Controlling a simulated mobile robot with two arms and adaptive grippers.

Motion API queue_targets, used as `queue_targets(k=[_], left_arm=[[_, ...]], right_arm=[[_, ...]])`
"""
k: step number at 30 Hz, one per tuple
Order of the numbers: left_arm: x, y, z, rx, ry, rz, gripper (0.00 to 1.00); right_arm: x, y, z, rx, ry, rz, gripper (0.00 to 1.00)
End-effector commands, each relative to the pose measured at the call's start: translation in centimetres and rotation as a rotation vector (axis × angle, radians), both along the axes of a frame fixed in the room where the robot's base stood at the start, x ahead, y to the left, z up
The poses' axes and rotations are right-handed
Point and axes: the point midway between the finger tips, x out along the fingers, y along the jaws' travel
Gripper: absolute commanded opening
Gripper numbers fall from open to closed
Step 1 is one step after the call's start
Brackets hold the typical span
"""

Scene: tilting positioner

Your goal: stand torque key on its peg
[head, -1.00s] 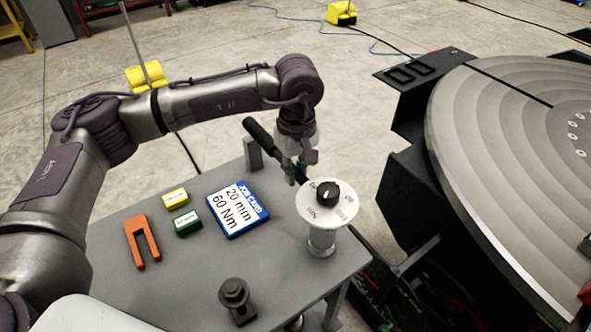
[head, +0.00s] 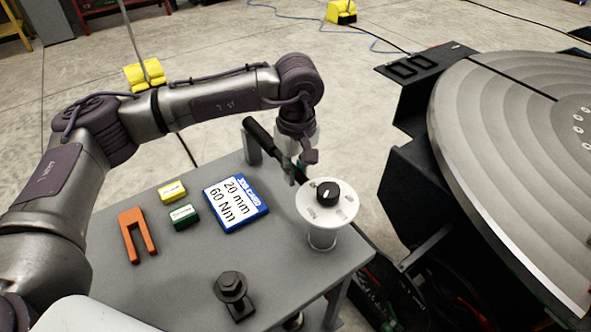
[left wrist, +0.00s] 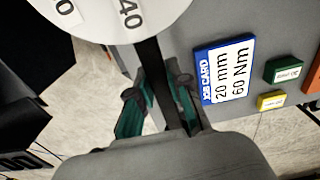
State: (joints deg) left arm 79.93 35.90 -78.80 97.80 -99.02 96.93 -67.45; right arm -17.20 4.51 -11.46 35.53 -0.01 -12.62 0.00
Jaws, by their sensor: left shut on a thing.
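My left gripper (head: 292,170) is at the far edge of the grey table, just behind the white dial. It is shut on the torque key, whose black handle (head: 261,136) sticks out up and to the left, tilted. In the left wrist view the green-padded fingers (left wrist: 158,100) stand on both sides of the dark bar of the key (left wrist: 150,62). The key's other end is hidden behind the gripper and dial. A short grey upright (head: 251,149) stands at the table's far edge beside the handle. I cannot tell which part is the key's peg. My right gripper is not in view.
The white dial with black knob (head: 327,192) stands close by the gripper. A job card (head: 236,203), yellow block (head: 172,191), green block (head: 184,216), orange fork (head: 136,236) and dark bolt piece (head: 232,287) are on the table (head: 180,275). A large round positioner plate (head: 500,150) is right.

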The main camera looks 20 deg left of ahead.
Motion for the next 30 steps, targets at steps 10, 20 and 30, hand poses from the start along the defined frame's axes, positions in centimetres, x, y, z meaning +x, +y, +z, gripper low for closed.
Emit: queue_targets(k=[10,20,30], left_arm=[[0.04,-0.03,0.16,-0.001,-0.002,0.000,0.47],[-0.03,0.01,-0.06,0.001,0.002,0.000,0.72],[-0.01,0.01,0.02,0.000,0.000,0.000,0.72]], right_arm=[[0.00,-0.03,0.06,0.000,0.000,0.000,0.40],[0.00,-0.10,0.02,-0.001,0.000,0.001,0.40],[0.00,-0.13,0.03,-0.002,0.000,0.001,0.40]])
